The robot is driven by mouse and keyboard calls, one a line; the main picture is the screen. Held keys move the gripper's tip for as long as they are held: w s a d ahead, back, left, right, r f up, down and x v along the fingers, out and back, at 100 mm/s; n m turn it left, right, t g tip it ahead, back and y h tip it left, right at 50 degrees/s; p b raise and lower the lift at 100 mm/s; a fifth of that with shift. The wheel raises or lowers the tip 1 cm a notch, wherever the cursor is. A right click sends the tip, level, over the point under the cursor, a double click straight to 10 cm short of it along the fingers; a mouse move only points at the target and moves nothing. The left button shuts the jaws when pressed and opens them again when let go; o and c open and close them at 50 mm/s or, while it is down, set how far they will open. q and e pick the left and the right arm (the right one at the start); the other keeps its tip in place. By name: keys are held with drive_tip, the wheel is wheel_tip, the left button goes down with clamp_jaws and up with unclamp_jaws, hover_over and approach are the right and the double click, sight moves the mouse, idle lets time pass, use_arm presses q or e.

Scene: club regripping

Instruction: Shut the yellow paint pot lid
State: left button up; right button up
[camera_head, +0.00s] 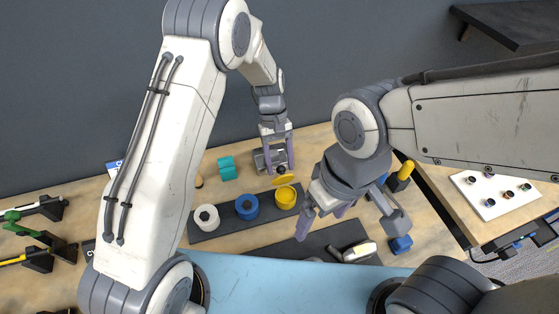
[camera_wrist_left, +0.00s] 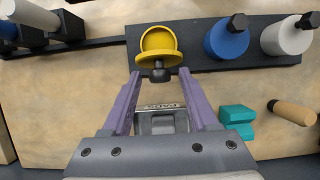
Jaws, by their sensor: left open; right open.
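The yellow paint pot (camera_head: 286,198) stands at the right end of a dark strip. Its yellow lid (camera_head: 283,180) is open, tilted up at the pot's back side; it also shows in the left wrist view (camera_wrist_left: 160,59). A black knob (camera_wrist_left: 159,74) on the lid faces my left gripper. My left gripper (camera_head: 279,170) is open just behind the lid. In the left wrist view its lilac fingers (camera_wrist_left: 160,74) stand on either side of the knob, with gaps visible. My right gripper (camera_head: 325,222) is open and empty, to the front right of the pot.
A blue pot (camera_head: 246,206) and a white pot (camera_head: 206,217) stand left of the yellow one. A teal block (camera_head: 227,168) and a grey object (camera_wrist_left: 157,120) lie behind. A dark mat (camera_head: 290,246) with a pale tool (camera_head: 358,252) lies in front.

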use_arm(q)
drive_tip(key=shift+c, duration=0.3)
clamp_jaws()
